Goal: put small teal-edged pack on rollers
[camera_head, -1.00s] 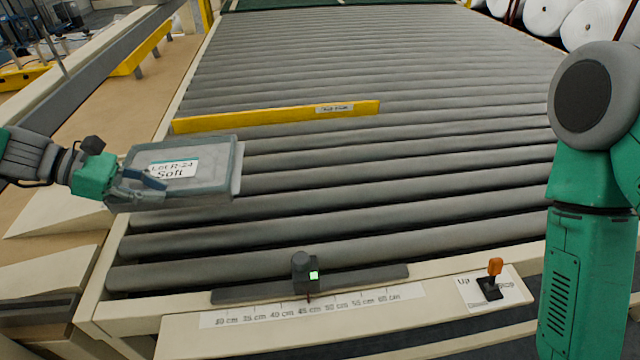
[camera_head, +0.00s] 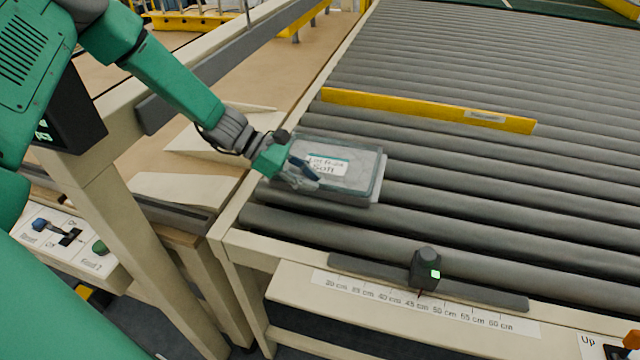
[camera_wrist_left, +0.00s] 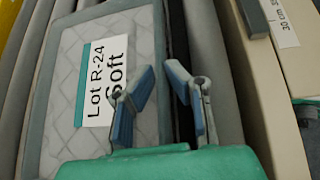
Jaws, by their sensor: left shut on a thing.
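The small pack (camera_head: 355,177) is flat and grey with a teal-striped label reading "Lot R-24 Soft". It lies about level over the near-left end of the rollers (camera_head: 440,215), just inside the left side rail. I cannot tell whether its underside touches them. My right gripper is not in view.
A yellow bar (camera_head: 420,108) lies across the rollers behind the pack. A black stop with a green light (camera_head: 426,270) stands at the front edge above a centimetre scale. The left rail and a wooden table (camera_head: 215,140) adjoin. Rollers to the right are clear.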

